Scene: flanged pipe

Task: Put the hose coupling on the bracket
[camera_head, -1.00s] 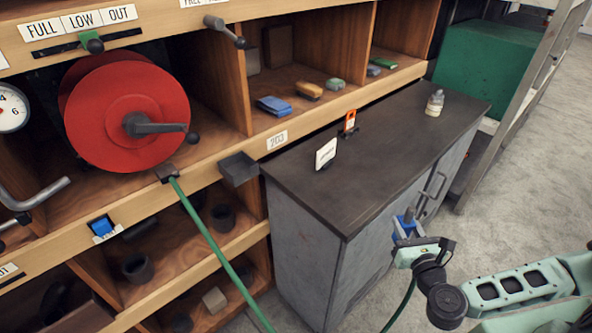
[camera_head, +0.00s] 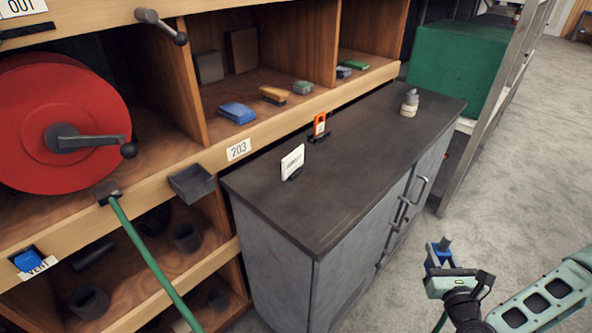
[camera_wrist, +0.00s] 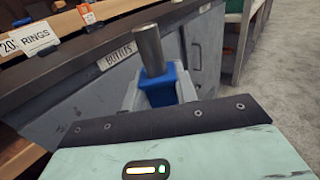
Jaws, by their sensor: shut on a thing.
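My gripper (camera_head: 440,256) is in the lower right of the head view, in front of the cabinet and over the floor. It is shut on the hose coupling (camera_wrist: 149,50), a grey metal cylinder on a blue body, which stands up between the fingers in the wrist view. A green hose (camera_head: 150,258) runs down from the red reel (camera_head: 60,125); a short green piece also shows below my gripper. A dark grey open holder (camera_head: 192,183) sticks out from the shelf edge left of the cabinet; I cannot tell whether it is the bracket.
The grey cabinet's dark top (camera_head: 350,165) carries a white card (camera_head: 292,162), an orange-framed tag (camera_head: 319,124) and a small bottle (camera_head: 409,103). Its door handles (camera_head: 405,200) stick out. Wooden shelves (camera_head: 200,120) fill the left.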

